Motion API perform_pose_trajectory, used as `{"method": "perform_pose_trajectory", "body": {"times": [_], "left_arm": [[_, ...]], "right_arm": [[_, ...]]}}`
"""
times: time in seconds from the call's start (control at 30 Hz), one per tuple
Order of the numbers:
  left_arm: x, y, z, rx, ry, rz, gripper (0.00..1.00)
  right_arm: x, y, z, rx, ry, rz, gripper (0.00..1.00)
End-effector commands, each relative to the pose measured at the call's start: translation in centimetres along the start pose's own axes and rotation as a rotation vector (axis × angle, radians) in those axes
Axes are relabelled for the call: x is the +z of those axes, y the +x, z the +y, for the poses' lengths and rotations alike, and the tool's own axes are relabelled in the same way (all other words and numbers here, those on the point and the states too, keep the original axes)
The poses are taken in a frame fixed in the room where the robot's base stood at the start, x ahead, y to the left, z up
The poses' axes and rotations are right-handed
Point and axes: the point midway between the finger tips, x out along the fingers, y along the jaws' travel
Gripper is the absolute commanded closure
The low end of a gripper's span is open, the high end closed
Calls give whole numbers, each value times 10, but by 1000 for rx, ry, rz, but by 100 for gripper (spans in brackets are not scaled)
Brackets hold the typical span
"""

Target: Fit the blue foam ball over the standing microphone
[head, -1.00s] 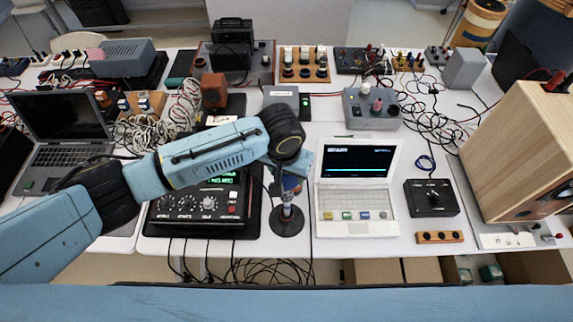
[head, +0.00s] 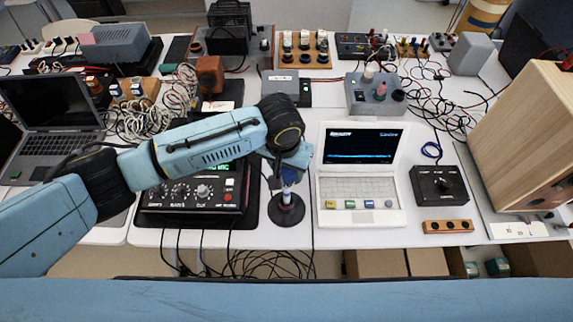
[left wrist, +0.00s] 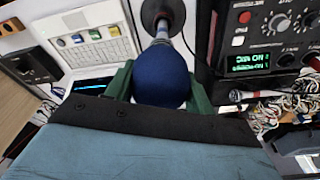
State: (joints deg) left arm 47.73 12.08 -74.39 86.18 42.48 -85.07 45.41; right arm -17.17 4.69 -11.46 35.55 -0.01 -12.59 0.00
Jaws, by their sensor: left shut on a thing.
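The blue foam ball (left wrist: 160,78) is held between the green fingers of my left gripper (left wrist: 160,86) in the left wrist view. In the head view the ball (head: 289,174) shows only as a small blue patch below the gripper. My right gripper is not in view.
A black mixer (head: 190,205) stands close left of the base. A white laptop (head: 360,205) is close on the right. A black control box (head: 438,186) and a wooden speaker (head: 525,135) are farther right. Cables hang over the table's front edge.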

Motion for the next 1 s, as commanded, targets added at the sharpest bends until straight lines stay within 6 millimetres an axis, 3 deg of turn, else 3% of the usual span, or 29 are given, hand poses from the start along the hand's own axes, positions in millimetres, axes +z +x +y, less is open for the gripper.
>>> {"method": "perform_pose_trajectory", "body": {"times": [0.27,0.7,1.0], "left_arm": [[3,18,-1,-2,1,1,68],[6,42,0,0,-2,-1,68],[6,45,0,0,-1,0,68]], "right_arm": [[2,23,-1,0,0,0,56],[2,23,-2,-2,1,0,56],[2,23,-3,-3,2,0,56]]}}
